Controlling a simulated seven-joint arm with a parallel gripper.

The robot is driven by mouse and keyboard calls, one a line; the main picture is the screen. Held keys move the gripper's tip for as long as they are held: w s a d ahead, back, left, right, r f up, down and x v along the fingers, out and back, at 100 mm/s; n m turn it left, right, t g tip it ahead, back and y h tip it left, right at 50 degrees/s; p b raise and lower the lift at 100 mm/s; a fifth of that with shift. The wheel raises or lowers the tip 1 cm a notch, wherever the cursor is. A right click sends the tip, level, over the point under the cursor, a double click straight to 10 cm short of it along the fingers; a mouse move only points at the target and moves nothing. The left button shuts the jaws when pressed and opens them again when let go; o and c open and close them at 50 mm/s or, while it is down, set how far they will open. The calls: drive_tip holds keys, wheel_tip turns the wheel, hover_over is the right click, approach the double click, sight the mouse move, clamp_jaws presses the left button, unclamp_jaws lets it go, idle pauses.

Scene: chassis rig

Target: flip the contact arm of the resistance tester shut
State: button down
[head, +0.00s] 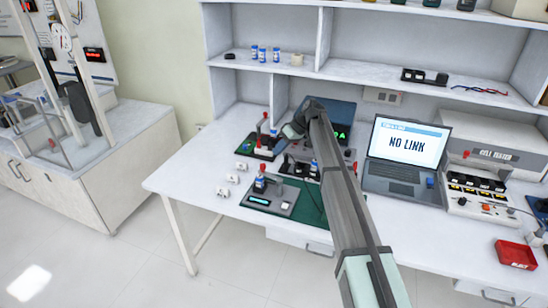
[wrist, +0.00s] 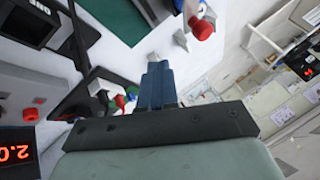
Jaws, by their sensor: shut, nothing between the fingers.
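Three small bench devices stand near my gripper, and I cannot tell for sure which is the resistance tester. A front device (head: 284,205) on the green mat has a pale cyan display and a red-tipped lever (head: 259,168). A back-left device (head: 252,151) has a tall red-topped upright part (head: 264,122). The third device (head: 301,170) is partly hidden by my arm. My gripper (head: 290,132) is low over the bench near the back-left device. In the wrist view my gripper (wrist: 157,62) has its blue fingers together and empty. A red knob (wrist: 203,29) is beyond them, to the right.
A laptop (head: 404,150) reading "NO LINK" stands right of my arm. A blue instrument (head: 341,113) with a green readout is behind it. Several small white pieces (head: 231,179) lie at left. A red box (head: 515,254) is at right.

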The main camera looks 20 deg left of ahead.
drive_tip(key=w+a+v, duration=0.1)
drive_tip(key=v, duration=0.6)
drive_tip(key=shift+w+d+r, duration=0.25)
drive_tip(key=shift+w+r, duration=0.05)
drive_tip(key=shift+r, duration=0.05)
